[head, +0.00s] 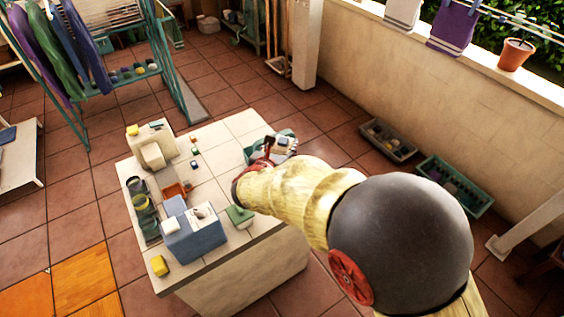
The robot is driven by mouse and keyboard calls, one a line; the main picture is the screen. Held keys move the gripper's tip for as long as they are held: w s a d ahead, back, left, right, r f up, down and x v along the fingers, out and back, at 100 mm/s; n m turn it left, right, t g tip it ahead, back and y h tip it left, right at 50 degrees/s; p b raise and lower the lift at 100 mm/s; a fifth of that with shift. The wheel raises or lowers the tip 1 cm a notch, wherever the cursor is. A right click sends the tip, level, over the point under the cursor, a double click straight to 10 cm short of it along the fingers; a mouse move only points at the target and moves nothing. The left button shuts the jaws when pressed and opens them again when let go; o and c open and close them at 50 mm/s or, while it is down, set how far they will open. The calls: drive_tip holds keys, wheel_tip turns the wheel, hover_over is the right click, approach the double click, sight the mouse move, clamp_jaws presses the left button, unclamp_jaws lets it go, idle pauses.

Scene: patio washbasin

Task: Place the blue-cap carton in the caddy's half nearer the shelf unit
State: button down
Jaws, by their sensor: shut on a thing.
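My gripper (268,145) is over the far right part of the tiled counter, partly hidden by my own arm. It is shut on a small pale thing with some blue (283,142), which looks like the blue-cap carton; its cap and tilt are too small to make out. A teal container (291,133), which may be the caddy, shows just behind and around the held thing. Its divider and halves are hidden, and I cannot tell whether the carton is inside it or above it.
The tiled counter (226,160) holds a blue-grey box (192,243), dark green jars (147,217), a cream dispenser-like object (152,146) and small blocks. A teal rack (170,62) with hanging clothes stands back left. Crates (455,185) lie by the wall. The counter's middle has bare tiles.

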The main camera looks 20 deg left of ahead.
drive_tip(key=shift+f+b, duration=0.9)
drive_tip(key=shift+f, duration=2)
drive_tip(key=shift+f, duration=0.1)
drive_tip(key=c, duration=1.5)
unclamp_jaws()
drive_tip(key=shift+f, duration=0.25)
drive_tip(key=o, duration=0.5)
drive_tip(key=shift+r, duration=0.1)
drive_tip(key=shift+r, duration=0.1)
